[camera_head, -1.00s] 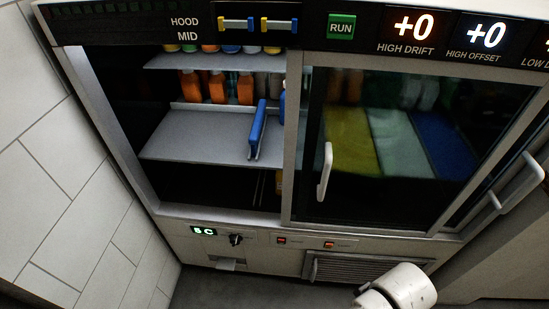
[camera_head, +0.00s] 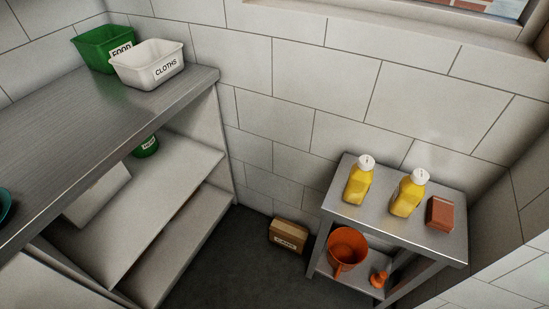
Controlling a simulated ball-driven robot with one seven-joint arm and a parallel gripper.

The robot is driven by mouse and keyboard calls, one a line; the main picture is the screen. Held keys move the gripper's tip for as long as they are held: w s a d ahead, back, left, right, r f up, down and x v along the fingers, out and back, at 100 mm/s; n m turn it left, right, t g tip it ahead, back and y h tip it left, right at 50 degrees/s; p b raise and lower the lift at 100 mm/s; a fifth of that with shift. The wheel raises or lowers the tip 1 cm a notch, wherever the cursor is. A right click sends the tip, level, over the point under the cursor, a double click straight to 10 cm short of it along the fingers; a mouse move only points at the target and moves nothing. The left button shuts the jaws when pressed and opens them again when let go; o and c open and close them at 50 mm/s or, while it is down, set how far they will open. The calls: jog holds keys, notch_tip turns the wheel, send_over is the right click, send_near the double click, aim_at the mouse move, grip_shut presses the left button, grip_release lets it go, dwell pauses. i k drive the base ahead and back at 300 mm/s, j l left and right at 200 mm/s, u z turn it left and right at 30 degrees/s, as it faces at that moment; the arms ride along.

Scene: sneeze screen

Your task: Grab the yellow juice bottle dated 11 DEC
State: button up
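Two yellow bottles with white caps stand upright on a small metal side table (camera_head: 385,222) at the right of the head view. One yellow bottle (camera_head: 359,183) is at the table's left, near the wall. The other yellow bottle (camera_head: 407,196) is to its right, near the middle. No date can be read on either bottle from here. My gripper is not in view.
A reddish-brown block (camera_head: 440,213) sits right of the bottles. An orange bucket (camera_head: 346,247) and small orange item (camera_head: 378,279) are on the lower shelf. A cardboard box (camera_head: 288,236) is on the floor. A long counter (camera_head: 100,125) holds green (camera_head: 92,50) and white (camera_head: 150,68) bins.

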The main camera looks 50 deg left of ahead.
aim_at(359, 177)
jog(key=u, duration=0.85)
